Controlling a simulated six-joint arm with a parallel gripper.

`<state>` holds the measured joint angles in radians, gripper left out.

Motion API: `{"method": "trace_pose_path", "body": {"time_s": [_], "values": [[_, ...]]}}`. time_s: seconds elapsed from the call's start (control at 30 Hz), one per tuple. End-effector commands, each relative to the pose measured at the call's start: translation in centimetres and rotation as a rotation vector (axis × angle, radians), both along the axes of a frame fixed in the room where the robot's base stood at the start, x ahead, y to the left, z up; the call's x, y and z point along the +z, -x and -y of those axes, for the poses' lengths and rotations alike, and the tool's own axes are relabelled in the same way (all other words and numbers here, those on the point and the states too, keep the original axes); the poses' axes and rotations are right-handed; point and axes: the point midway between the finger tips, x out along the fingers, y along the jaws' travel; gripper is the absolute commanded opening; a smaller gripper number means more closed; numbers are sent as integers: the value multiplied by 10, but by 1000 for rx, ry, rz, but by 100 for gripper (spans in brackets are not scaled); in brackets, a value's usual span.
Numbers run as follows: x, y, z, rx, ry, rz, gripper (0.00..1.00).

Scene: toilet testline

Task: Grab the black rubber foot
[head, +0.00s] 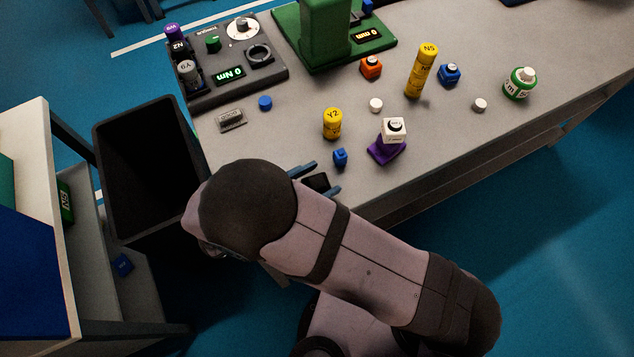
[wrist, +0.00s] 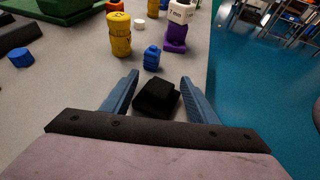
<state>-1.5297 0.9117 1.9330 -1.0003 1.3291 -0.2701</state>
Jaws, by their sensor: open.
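The black rubber foot (wrist: 156,98) is a dark block on the grey table near its front edge. In the wrist view it lies between the two blue fingers of my gripper (wrist: 158,97), with a gap on each side. In the head view the black rubber foot (head: 316,181) shows between the fingertips of my gripper (head: 322,177), partly hidden by my arm. The fingers are open and do not visibly touch it. I cannot tell the exact height of the fingers above the table.
A small blue piece (head: 340,157) stands just beyond the fingers. A yellow cylinder (head: 332,123) and a white block on a purple base (head: 385,150) stand behind it. A black bin (head: 148,165) is left of the table. The table's front edge (head: 372,205) is close on the right.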

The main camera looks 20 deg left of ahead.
Motion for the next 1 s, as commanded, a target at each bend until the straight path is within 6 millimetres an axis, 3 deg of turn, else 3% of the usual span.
{"method": "trace_pose_path", "body": {"time_s": [0.03, 0.17, 0.2, 0.67, 1.0], "values": [[0, 0, 0, 0, 0, 0, 46], [0, 0, 0, 0, -1, -1, 15], [0, 0, 0, 0, -1, 0, 12], [6, 0, -1, 0, -4, 0, 12], [41, 0, -1, 0, -6, 0, 12]]}}
